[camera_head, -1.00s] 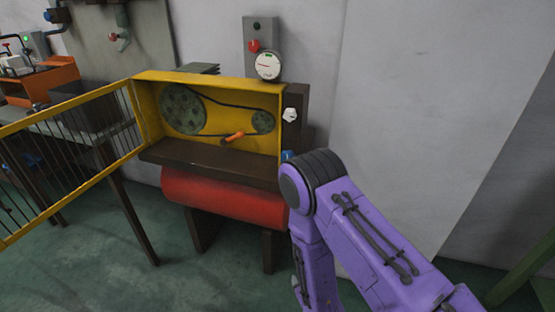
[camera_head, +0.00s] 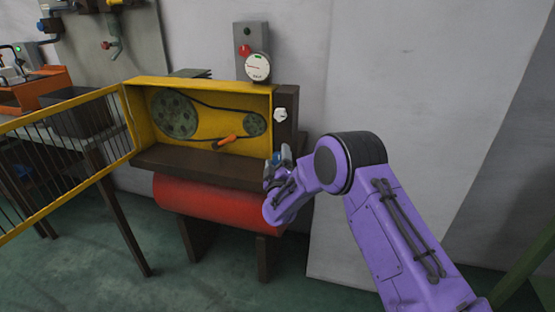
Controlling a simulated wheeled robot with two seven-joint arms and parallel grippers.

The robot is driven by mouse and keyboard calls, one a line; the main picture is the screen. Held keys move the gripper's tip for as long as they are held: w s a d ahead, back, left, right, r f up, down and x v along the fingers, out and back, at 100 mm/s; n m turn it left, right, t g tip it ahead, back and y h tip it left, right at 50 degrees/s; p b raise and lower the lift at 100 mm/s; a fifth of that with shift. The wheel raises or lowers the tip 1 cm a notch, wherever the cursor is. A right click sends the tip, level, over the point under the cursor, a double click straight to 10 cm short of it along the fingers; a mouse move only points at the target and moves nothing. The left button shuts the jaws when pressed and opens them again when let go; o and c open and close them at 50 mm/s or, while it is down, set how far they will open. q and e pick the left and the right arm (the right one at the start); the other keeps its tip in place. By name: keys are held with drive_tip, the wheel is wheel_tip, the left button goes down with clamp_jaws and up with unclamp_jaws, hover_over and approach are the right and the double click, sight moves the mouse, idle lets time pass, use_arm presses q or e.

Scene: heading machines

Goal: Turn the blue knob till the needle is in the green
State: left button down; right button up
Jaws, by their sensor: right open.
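The blue knob (camera_head: 276,158) is small and sits low on the right side of the yellow machine, below a white knob. My right gripper (camera_head: 280,161) is at the blue knob and partly hides it. Its jaws are open; I cannot tell whether they touch the knob. The round gauge (camera_head: 257,67) has a white face and hangs above the machine's right end. Its needle is a thin reddish line, roughly level and pointing left. My left gripper is not in view.
The yellow housing (camera_head: 140,112) holds pulleys, a belt and an orange handle (camera_head: 228,141). A barred yellow guard (camera_head: 66,160) swings out to the left. A red tank (camera_head: 205,203) lies below. The white knob (camera_head: 280,115) is just above my gripper.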

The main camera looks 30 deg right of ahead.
drive_tip(key=shift+w, duration=0.1)
drive_tip(key=c, duration=1)
